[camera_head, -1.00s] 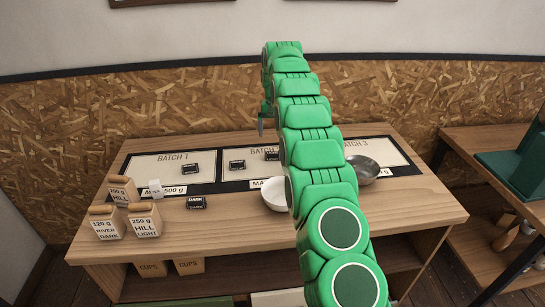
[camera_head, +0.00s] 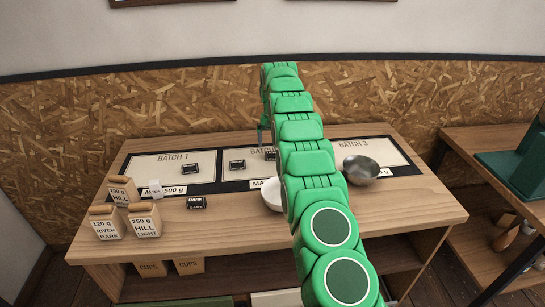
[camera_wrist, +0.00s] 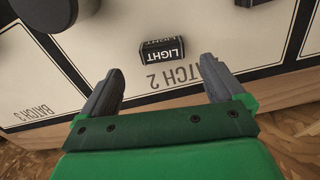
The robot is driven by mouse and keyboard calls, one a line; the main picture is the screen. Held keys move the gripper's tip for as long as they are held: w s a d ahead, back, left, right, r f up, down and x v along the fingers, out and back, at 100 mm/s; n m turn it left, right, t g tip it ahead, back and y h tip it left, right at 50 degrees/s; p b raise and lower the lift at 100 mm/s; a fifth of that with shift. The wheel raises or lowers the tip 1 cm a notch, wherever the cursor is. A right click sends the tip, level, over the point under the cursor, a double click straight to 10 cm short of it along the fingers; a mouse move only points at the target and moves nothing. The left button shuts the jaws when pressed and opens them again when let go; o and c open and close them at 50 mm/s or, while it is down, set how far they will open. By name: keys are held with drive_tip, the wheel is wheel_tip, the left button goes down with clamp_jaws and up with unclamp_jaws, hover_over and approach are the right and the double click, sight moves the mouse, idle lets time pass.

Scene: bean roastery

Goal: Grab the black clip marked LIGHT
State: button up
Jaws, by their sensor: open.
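The black clip marked LIGHT (camera_wrist: 163,49) lies on the BATCH 2 panel in the wrist view, its white lettering upside down. In the head view a small black clip (camera_head: 271,155) on that panel is partly hidden by my arm, its marking unreadable. My gripper (camera_wrist: 161,70) is open and empty. In the wrist view its two fingers are spread wide, and the clip shows just beyond the tips, between their lines. The height gap to the clip is hard to tell. In the head view only one finger (camera_head: 260,136) shows at the mat's back edge.
Other black clips lie on BATCH 1 (camera_head: 190,169), BATCH 2 (camera_head: 237,164) and the bare table, marked DARK (camera_head: 197,203). A white bowl (camera_head: 271,195) and a metal bowl (camera_head: 361,170) stand near my arm. Labelled bean containers (camera_head: 144,220) stand at the left.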

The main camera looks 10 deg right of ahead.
sight(273, 153)
wheel_tip(273, 153, down, 5)
drive_tip(key=shift+a, duration=0.15)
drive_tip(key=c, duration=1.1)
drive_tip(key=shift+r, duration=0.1)
